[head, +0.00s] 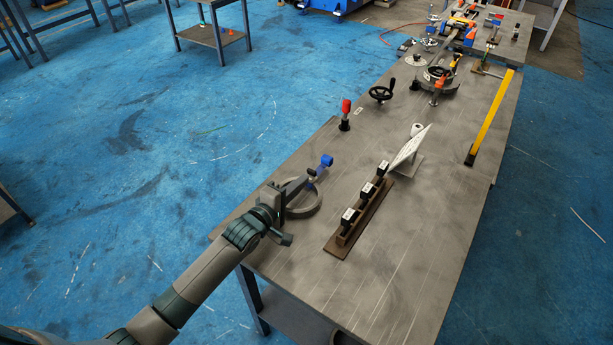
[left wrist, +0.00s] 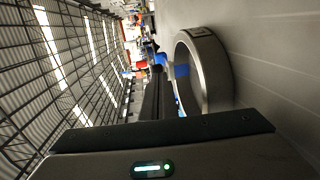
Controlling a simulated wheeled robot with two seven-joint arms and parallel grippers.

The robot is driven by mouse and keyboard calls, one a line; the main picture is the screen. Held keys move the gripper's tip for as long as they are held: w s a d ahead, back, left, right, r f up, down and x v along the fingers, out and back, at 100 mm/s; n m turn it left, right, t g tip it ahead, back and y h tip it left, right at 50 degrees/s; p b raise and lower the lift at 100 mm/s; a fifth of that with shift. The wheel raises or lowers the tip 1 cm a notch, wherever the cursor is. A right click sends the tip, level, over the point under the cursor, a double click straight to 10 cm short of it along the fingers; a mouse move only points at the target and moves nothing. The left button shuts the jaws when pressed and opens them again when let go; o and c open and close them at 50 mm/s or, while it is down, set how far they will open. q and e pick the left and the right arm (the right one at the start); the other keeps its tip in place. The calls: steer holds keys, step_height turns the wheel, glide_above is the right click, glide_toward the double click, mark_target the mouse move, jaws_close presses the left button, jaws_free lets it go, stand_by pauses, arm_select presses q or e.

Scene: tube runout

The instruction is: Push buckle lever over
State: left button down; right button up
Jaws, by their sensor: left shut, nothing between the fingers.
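A grey ring (head: 304,208) lies on the near left part of the table. A lever with a blue end (head: 326,161) stands up by the ring's far side. My left gripper (head: 306,183) is shut and empty over the ring, with its tip close to the lever; I cannot tell whether they touch. In the left wrist view the shut dark fingers (left wrist: 157,85) point away beside the ring (left wrist: 214,72), and a blue part (left wrist: 182,70) shows at the ring's opening. The fingers and wrist hide part of the ring and the lever's base. My right gripper is not in view.
A brown rack (head: 337,248) with several black-and-white blocks stands right of the ring, with a tilted pale plate (head: 409,147) beyond it. A red-topped post (head: 345,112) and a black handwheel (head: 381,93) stand farther back. The table's near right part is clear.

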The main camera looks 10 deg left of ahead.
arm_select(q)
steer(key=shift+s+a+f+p, duration=0.1)
steer(key=shift+s+a+p, duration=0.15)
steer(key=shift+s, duration=0.3)
steer(key=shift+s+a+f+p, duration=0.1)
steer(key=shift+s+p, duration=0.1)
steer(key=shift+s, duration=0.35)
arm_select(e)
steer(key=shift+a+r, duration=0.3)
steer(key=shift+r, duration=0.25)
arm_select(q)
steer(key=shift+s+a, duration=0.2)
steer(key=shift+s, duration=0.3)
steer(key=b+v, duration=0.2)
steer(key=v, duration=0.7)
steer(key=shift+s+a, duration=0.1)
steer(key=shift+s, duration=0.25)
steer(key=b+v, duration=0.1)
steer(key=v, duration=0.5)
steer(key=shift+s+r, duration=0.15)
steer(key=shift+s, duration=0.1)
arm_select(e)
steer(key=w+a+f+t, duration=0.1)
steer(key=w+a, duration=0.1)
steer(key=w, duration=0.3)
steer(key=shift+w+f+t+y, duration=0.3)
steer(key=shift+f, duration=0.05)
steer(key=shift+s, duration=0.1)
